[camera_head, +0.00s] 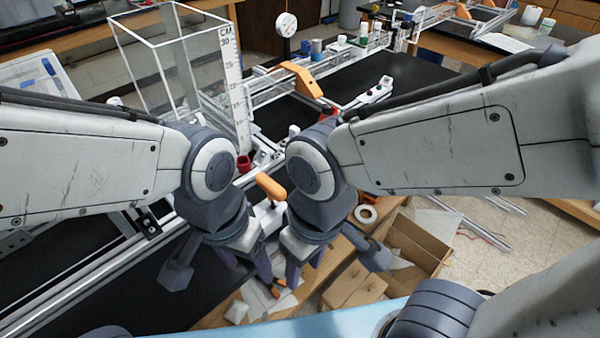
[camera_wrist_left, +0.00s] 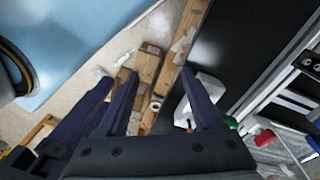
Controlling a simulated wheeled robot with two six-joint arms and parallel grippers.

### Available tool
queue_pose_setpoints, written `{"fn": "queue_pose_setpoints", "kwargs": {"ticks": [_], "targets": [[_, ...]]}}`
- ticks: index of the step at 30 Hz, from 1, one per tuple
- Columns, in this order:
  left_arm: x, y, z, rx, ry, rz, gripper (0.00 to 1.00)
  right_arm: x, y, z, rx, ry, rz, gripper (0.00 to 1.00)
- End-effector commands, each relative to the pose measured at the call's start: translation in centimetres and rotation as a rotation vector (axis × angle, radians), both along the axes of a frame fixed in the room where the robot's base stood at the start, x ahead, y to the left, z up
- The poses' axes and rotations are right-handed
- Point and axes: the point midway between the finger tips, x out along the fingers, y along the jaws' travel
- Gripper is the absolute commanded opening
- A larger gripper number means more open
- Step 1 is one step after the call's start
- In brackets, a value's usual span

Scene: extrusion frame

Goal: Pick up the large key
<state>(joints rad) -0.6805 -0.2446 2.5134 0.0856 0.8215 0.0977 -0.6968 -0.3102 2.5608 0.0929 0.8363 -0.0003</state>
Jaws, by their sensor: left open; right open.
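I cannot make out a large key for certain in either view. In the head view an orange-handled tool (camera_head: 270,187) shows between my wrists, its lower part partly hidden; I cannot tell what it is. My left gripper (camera_head: 245,262) is open and points down over the bench edge. Its dark fingers also show in the left wrist view (camera_wrist_left: 162,85), with nothing seen between them. My right gripper (camera_head: 305,264) is open and close beside the left one, fingers down. Both arms hide much of the bench.
A clear tank (camera_head: 165,65) and an upright ruler (camera_head: 232,75) stand behind my left arm. The extrusion frame (camera_head: 85,288) crosses the black bench. A cardboard box (camera_head: 420,240) and a tape roll (camera_head: 366,213) lie at right.

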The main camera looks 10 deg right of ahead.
Motion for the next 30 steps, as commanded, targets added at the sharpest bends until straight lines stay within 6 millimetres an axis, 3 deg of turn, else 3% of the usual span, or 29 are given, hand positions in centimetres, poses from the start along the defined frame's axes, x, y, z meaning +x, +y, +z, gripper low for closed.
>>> {"fn": "queue_pose_setpoints", "kwargs": {"ticks": [1,6,12,15,20,30], "targets": [[1.4,-0.6,2.0,0.009,0.009,0.077,0.68,0.0,0.0,2.3,0.0,0.0,0.0,0.5],[8.0,-2.8,5.2,0.04,0.032,0.465,0.68,0.0,0.0,7.7,0.001,-0.001,0.0,0.5],[15.0,-4.1,5.7,0.065,0.046,0.897,0.68,0.0,0.0,12.5,0.001,-0.001,-0.001,0.5],[17.2,-4.2,5.1,0.071,0.047,1.041,0.68,0.0,0.0,13.8,0.001,-0.001,-0.001,0.5],[18.6,-4.2,3.7,0.076,0.05,1.147,0.68,0.0,0.0,14.6,0.001,-0.001,-0.001,0.5],[18.7,-4.2,-0.9,0.074,0.049,1.156,0.68,0.0,0.0,15.5,0.0,0.0,0.001,0.5]]}}
